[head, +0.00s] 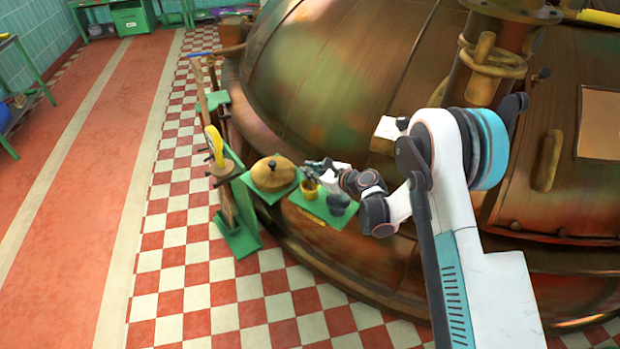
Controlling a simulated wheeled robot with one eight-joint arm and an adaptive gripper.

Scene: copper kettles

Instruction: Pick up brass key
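I cannot make out a brass key for certain in the head view. A green shelf (330,217) juts out beside the large copper kettle and bears small items. A small yellow cup (309,191) stands on it, with something dark at its top. My gripper (312,169) is above the back of this shelf, close to the cup and at its upper right. The fingers are small and dark here, so their opening and anything between them cannot be told. My wrist hides part of the shelf.
A round brass lid with a knob (272,174) sits on a neighbouring green shelf, left of my gripper. A dark rounded object (338,203) is right of the cup. The copper kettle (350,80) fills the back. Checkered floor (180,260) is open at left.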

